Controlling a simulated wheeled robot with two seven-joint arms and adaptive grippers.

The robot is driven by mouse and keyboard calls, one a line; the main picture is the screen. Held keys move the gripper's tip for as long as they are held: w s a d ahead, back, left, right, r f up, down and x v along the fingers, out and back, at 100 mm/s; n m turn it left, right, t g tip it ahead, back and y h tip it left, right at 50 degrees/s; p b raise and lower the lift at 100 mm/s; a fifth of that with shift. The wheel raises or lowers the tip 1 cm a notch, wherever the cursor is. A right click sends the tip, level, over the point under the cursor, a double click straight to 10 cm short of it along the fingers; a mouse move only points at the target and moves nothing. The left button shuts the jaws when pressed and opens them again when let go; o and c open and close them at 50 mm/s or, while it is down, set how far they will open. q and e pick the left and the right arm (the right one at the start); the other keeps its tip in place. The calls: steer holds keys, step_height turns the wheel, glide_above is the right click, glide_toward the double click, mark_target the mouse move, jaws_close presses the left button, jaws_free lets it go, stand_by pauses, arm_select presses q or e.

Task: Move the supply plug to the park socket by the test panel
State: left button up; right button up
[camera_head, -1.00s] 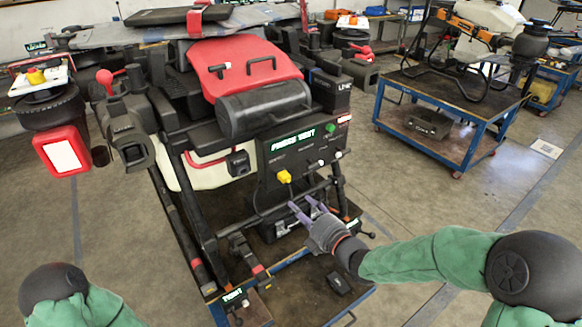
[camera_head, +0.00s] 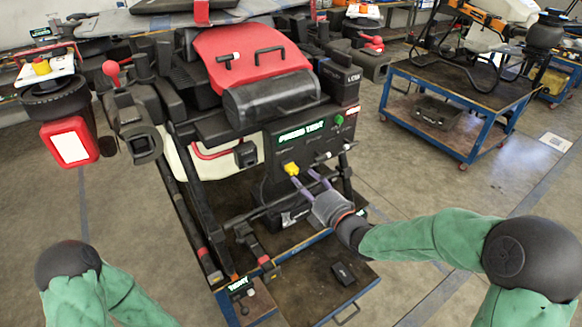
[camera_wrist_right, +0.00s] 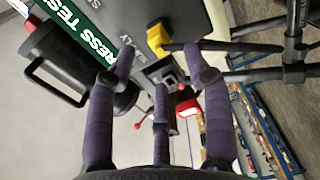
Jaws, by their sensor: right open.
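The yellow supply plug (camera_head: 291,168) sits on the dark test panel (camera_head: 283,150), below its green "PRESS TEST" label. In the right wrist view the yellow plug (camera_wrist_right: 157,37) is upper centre, beside the lettering "SUPPLY", with a dark cable or rod to its right. A grey square fitting (camera_wrist_right: 168,78) shows below it; I cannot tell whether it is the park socket. My right gripper (camera_head: 306,182) is open, its fingers pointing at the panel just below and right of the plug, apart from it. My left gripper is out of view; only its arm shows at bottom left.
The panel is on a large drone with a red cover (camera_head: 250,60) over a blue-edged stand. A small black box (camera_head: 343,273) lies on the stand's deck. A blue cart (camera_head: 440,120) stands at the right, with clear floor between.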

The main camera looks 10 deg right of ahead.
mark_target(295, 173)
steer(key=b+x, duration=0.1)
steer(key=x, duration=0.2)
steer(key=shift+w+a+f, duration=0.1)
steer(key=shift+w, duration=0.15)
steer(key=shift+b+x, duration=0.6)
steer(key=shift+x, duration=0.55)
steer(key=shift+b, duration=0.5)
steer(key=shift+b, duration=0.6)
jaws_close()
